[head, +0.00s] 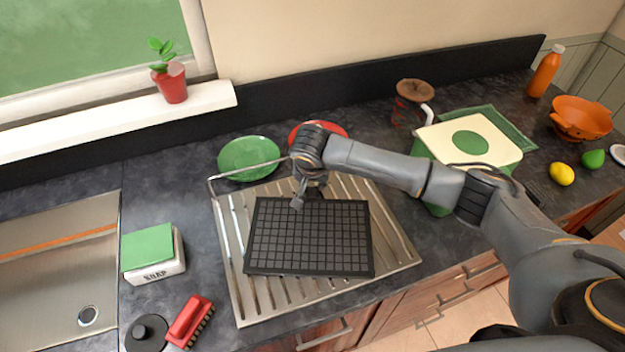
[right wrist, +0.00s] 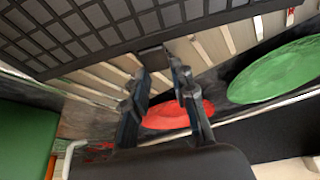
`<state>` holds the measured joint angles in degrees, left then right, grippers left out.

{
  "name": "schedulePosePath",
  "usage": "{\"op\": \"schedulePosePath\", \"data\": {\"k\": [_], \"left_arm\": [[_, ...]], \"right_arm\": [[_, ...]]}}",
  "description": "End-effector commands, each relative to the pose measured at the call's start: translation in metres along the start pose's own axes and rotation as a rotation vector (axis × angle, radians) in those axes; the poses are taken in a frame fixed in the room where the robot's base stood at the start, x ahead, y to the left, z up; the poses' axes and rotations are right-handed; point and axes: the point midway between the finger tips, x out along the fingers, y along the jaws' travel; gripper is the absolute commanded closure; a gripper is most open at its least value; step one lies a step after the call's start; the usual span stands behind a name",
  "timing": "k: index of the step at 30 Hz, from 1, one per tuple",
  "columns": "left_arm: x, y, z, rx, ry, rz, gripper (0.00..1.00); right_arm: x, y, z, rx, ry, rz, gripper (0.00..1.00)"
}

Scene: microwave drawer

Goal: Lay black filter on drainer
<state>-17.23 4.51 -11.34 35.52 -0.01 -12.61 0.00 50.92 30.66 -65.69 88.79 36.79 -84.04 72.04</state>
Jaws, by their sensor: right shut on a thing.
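The black filter (head: 310,245) is a flat dark grid panel. It lies over the slatted metal drainer (head: 392,240), within its outline in the head view; I cannot tell if it rests fully on the slats. My right gripper (head: 299,200) is at the filter's far edge, shut on that edge. In the right wrist view, the fingers (right wrist: 160,75) meet at the edge of the filter (right wrist: 100,28), with drainer slats (right wrist: 215,42) behind. My left gripper does not show in either view.
A green plate (head: 248,157) and a red plate (head: 312,130) stand behind the drainer. A soap box (head: 154,258) and a red brush (head: 190,320) are at left, near the sink (head: 50,270). A green box with a cream lid (head: 455,138) is at right.

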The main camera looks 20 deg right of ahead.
Motion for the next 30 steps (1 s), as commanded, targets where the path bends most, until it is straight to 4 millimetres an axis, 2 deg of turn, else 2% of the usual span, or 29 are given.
{"op": "schedulePosePath", "data": {"k": [5,6,9,21,25,30], "left_arm": [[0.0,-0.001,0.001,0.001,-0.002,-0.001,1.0],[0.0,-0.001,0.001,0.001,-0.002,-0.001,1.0],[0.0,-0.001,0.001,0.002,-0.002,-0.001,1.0],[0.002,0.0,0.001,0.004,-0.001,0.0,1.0],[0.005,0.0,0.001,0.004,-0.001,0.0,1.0],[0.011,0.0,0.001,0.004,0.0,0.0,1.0]], "right_arm": [[0.001,0.0,0.001,0.0,0.0,-0.001,1.0],[0.002,0.0,0.001,0.0,0.0,0.0,0.72],[0.002,0.0,0.001,0.0,0.0,0.0,0.52],[-0.004,-0.001,0.0,0.0,0.0,-0.001,0.52],[-0.022,-0.001,0.0,-0.001,0.001,-0.004,0.52],[-0.059,-0.002,0.0,-0.002,0.003,-0.005,0.52]]}}
